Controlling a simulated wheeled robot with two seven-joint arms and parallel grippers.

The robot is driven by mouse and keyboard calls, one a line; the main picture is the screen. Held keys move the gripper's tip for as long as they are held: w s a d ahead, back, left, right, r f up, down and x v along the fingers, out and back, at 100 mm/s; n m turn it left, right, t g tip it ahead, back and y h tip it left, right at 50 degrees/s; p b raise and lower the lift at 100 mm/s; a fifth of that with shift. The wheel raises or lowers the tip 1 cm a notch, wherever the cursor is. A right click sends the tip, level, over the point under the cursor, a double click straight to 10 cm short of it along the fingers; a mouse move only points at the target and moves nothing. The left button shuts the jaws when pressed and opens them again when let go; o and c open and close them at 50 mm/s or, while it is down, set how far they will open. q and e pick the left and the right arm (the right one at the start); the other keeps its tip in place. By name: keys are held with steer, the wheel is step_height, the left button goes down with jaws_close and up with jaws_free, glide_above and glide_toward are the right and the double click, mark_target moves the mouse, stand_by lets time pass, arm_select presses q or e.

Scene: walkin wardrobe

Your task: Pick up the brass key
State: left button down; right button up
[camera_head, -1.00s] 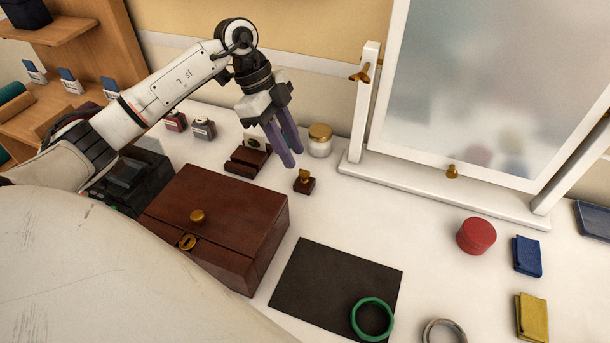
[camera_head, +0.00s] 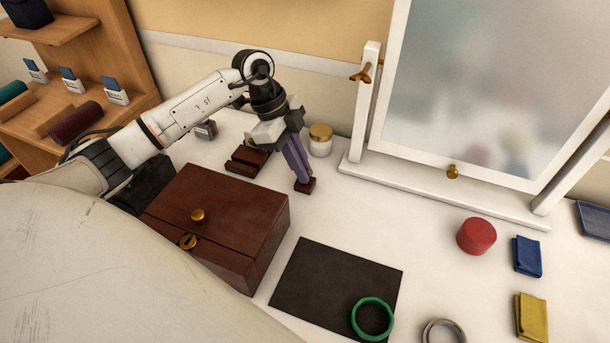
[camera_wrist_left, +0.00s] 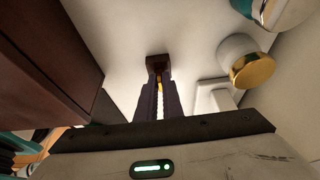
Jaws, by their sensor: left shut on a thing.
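The brass key (camera_wrist_left: 159,82) shows in the left wrist view as a thin gold piece between the fingers of my left gripper (camera_head: 302,178). The fingers are shut on it. The key is at a small dark brown stand (camera_head: 306,187), which sits on the white table top and also shows in the wrist view (camera_wrist_left: 157,62). The fingertips are right at the stand, pointing down. In the head view the fingers hide the key. I cannot tell whether the key is clear of the stand. My right gripper is not in view.
A reddish-brown wooden box (camera_head: 245,225) with a brass knob stands left of the stand. A gold-lidded jar (camera_head: 320,140) and the mirror frame (camera_head: 450,190) are behind. A dark mat (camera_head: 320,275) with a green ring (camera_head: 357,314) lies in front. Table right of the stand is clear.

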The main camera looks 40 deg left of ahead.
arm_select(q)
steer(key=shift+r, duration=0.15)
step_height(320, 180, up, 18)
steer(key=shift+p, duration=0.4)
steer(key=shift+f, duration=0.2)
stand_by(0.5)
